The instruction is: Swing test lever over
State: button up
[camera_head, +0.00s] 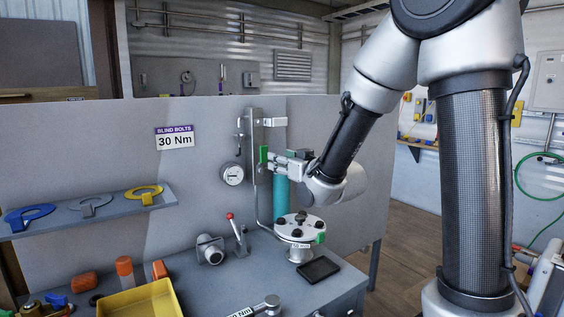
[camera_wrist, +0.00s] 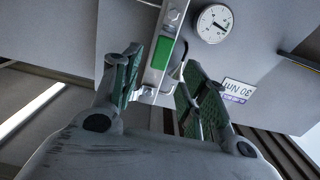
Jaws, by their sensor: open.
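A pale upright metal bar (camera_head: 257,130) stands at the back panel, above and beside a round gauge. In the wrist view the metal bar (camera_wrist: 158,75) carries a green rectangle (camera_wrist: 162,52) and shows between my fingers. My gripper (camera_head: 267,159) is open at the bar; its green-padded fingers (camera_wrist: 156,85) are spread on either side, and I cannot tell whether they touch it. A short lever with a red knob (camera_head: 230,216) stands on the bench beside a grey cylinder. No label shows which part is the test lever.
The gauge (camera_head: 232,174) is left of the bar. A teal cylinder (camera_head: 280,200) stands below my gripper, near a round bolted flange (camera_head: 301,228). A yellow tray (camera_head: 140,301) is at the front left, a black tray (camera_head: 318,269) at the right.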

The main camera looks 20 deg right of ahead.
aim_at(265, 153)
jog(key=shift+a+r+x, duration=0.1)
jog(key=shift+r+x, duration=0.05)
jog(key=shift+x, duration=2.15)
jog(key=shift+a+r+x, duration=0.1)
jog(key=shift+r+x, duration=0.05)
jog(key=shift+x, duration=2.15)
jog(key=shift+s, duration=0.1)
jog(key=c, duration=0.8)
